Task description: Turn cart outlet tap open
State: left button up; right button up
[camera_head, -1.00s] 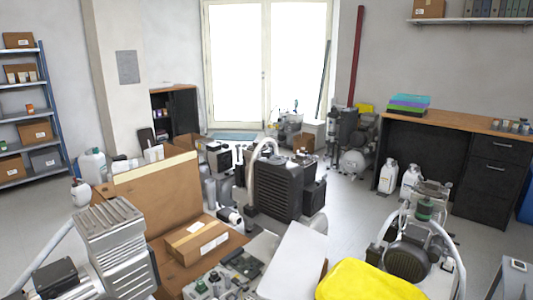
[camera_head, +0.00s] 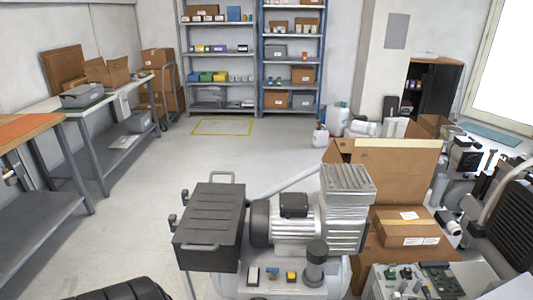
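A compressor unit (camera_head: 310,225) stands in front of me, with a grey finned cylinder head (camera_head: 345,195), a silver motor and a black ribbed box (camera_head: 210,228) at its left. Small yellow, blue and dark parts (camera_head: 272,274) sit on its lower front, next to a dark upright cylinder (camera_head: 315,262). I cannot tell whether any of these is the outlet tap, or whether this unit is the cart the task names. Neither of my grippers shows in the view.
An open cardboard box (camera_head: 370,158) and a closed carton (camera_head: 408,228) stand right of the compressor, with more machines crowded beyond. Workbenches (camera_head: 125,145) line the left wall. Shelves (camera_head: 220,60) stand at the back. The floor (camera_head: 225,155) between is clear.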

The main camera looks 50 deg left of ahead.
aim_at(272, 270)
jog(key=u, duration=1.6)
